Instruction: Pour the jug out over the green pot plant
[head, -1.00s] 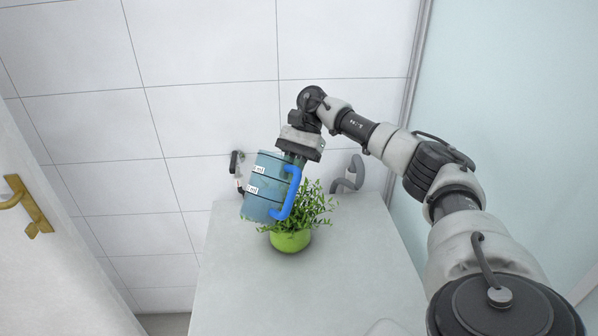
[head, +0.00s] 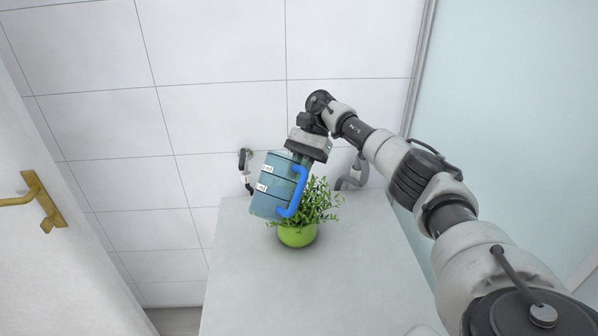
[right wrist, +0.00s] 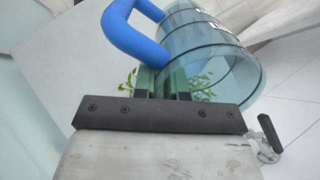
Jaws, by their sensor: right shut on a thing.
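The jug (head: 273,186) is a clear blue-tinted measuring jug with a bright blue handle (head: 300,190). The right wrist view shows the jug (right wrist: 215,55) beside the dark green fingers (right wrist: 163,82). The green pot plant (head: 297,235) stands on the table, leaves behind and right of the jug; some leaves are hidden by it. No stream of liquid shows. My left gripper is out of view.
The white table (head: 270,285) is mostly bare in front of the plant. A tiled wall (head: 220,70) stands close behind. Grey handle-like fittings (head: 355,176) show behind the table. A white door with a brass handle (head: 40,205) is at the left.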

